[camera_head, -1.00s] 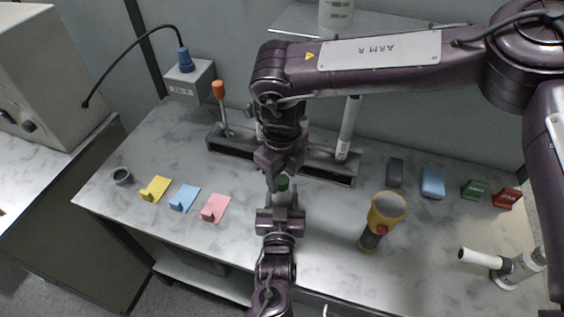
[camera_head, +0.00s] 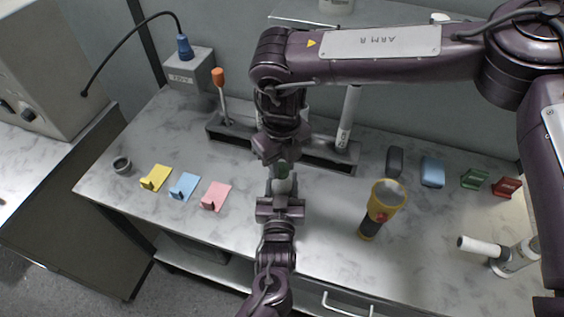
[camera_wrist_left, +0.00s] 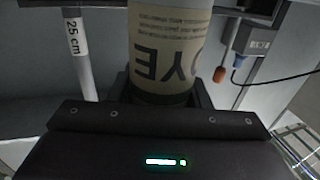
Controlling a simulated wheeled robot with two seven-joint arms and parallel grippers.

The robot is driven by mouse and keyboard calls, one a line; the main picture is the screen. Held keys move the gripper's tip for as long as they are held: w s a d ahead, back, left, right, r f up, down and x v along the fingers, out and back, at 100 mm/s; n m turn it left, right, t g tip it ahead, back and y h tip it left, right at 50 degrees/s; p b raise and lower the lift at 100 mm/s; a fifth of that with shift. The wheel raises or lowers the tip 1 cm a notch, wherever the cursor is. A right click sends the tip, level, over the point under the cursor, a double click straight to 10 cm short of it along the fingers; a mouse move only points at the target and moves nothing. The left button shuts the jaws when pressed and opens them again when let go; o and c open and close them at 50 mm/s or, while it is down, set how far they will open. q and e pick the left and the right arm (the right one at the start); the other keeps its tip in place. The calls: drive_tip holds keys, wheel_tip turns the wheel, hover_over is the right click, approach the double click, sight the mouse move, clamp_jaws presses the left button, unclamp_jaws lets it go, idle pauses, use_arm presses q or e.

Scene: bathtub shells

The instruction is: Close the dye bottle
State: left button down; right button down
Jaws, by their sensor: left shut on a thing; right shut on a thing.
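The dye bottle (camera_wrist_left: 168,45), with a printed label, fills the upper middle of the left wrist view, with its lettering upside down. In the head view only a small pale part of the bottle (camera_head: 284,186) shows between my two grippers. My left gripper (camera_head: 281,198) comes up from the front edge and is shut around the bottle's body. My right gripper (camera_head: 279,160) points down from above and is shut on a green part at the bottle's top, which looks like the cap (camera_head: 281,169). Whether the cap is seated on the neck is hidden.
A grey rack (camera_head: 325,160) stands behind the grippers. Yellow, blue and pink holders (camera_head: 216,195) sit to the left.

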drive_tip(key=m, duration=0.5)
drive_tip(key=shift+f, duration=0.1)
drive_tip(key=m, duration=0.3)
drive_tip(key=c, duration=1.1)
unclamp_jaws()
drive_tip(key=shift+r, duration=2.35)
drive_tip(key=shift+c, duration=0.5)
